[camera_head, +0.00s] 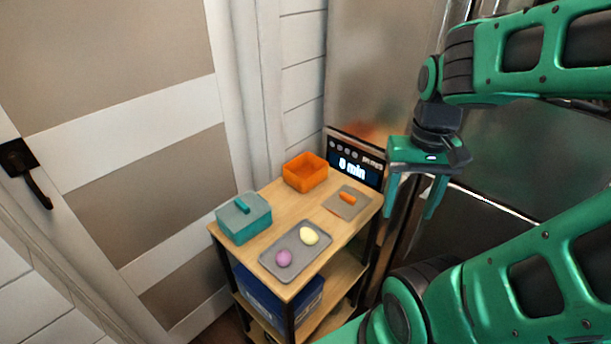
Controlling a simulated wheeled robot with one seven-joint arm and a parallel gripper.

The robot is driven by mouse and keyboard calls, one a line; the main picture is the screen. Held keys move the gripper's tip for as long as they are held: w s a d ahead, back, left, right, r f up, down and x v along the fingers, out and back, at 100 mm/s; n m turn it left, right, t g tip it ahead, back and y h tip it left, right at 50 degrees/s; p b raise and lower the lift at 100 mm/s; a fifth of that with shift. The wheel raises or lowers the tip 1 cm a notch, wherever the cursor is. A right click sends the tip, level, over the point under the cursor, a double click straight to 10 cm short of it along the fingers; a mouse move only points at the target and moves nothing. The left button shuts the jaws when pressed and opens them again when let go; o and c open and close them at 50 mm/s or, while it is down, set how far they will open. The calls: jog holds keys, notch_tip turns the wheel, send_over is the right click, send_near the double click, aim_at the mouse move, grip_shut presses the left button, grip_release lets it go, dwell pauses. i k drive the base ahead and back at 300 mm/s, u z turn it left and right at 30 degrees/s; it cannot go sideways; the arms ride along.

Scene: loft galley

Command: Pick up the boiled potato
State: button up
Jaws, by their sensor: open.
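A pale yellow, rounded piece that looks like the boiled potato (309,236) lies at the far end of a grey tray (276,266) on top of a small wooden shelf cart. A purple round piece (283,258) lies on the same tray, nearer the front left. My gripper (412,206) hangs in the air to the right of the cart, pointing down. Its green fingers are apart with nothing between them. The potato is to the left of and below the gripper, and they do not touch.
A teal lidded box (244,218), an open orange bin (305,172) and an orange piece (348,198) on a grey mat (343,210) share the cart top. A dark sign (355,162) reading "8 min" stands at its back edge. A blue crate (280,297) sits below.

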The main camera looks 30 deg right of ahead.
aim_at(308, 235)
jog(key=u, duration=0.35)
jog(key=k, duration=0.85)
jog(key=z, duration=0.3)
jog(key=i, duration=0.5)
